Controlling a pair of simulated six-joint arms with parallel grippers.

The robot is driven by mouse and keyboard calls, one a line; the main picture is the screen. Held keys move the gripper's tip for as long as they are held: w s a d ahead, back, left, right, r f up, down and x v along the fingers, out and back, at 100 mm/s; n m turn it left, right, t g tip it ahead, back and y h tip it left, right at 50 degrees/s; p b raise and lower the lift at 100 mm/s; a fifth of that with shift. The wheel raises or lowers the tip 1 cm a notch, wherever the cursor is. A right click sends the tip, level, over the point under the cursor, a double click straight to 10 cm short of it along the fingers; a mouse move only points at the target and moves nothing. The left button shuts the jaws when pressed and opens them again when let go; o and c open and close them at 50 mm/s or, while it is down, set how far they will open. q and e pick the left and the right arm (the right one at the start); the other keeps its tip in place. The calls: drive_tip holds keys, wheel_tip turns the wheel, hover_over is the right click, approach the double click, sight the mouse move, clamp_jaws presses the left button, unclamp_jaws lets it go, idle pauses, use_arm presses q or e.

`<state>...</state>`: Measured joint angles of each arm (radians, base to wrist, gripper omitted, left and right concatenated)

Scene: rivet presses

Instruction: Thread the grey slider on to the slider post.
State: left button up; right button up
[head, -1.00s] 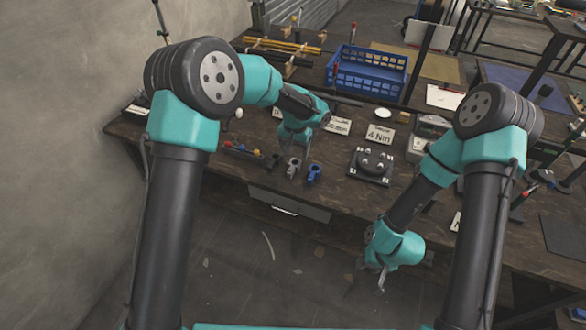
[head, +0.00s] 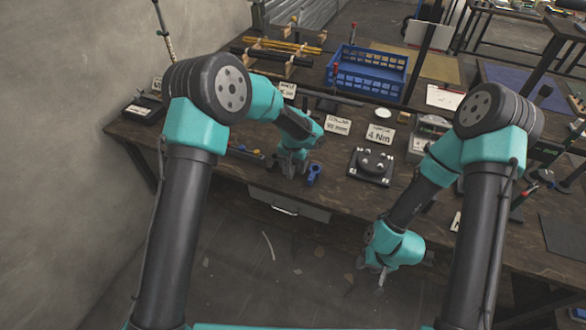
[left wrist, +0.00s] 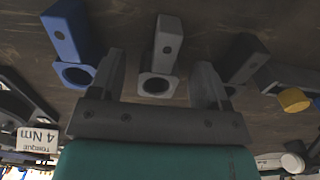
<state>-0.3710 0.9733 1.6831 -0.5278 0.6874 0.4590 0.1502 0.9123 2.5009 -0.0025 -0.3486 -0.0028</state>
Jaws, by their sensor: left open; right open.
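The grey slider (left wrist: 168,40), a light grey block with a ring at one end, shows in the left wrist view between the two fingers of my left gripper (left wrist: 162,68). The fingers are open, with a gap on both sides of it. In the head view my left gripper (head: 289,166) is low over the bench near its front edge and hides the grey slider. My right gripper (head: 380,276) is open and empty, hanging in front of the bench. I cannot tell which part is the slider post.
A blue slider (left wrist: 68,32) and a darker slider (left wrist: 242,60) stand close on either side of the left fingers. A black plate with knobs (head: 371,167) lies to the right. A blue crate (head: 367,72) and label cards, one reading 4 Nm (head: 380,135), stand behind.

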use_arm(q)
drive_tip(key=shift+f, duration=0.4)
drive_tip(key=c, duration=1)
drive_tip(key=shift+r, duration=0.1)
drive_tip(key=shift+r, duration=1.45)
drive_tip(key=shift+s+r, duration=0.15)
drive_tip(key=shift+r, duration=0.2)
drive_tip(key=s+r, duration=0.1)
drive_tip(key=s, duration=1.4)
drive_tip(key=shift+s+d, duration=0.25)
drive_tip(key=shift+s, duration=0.1)
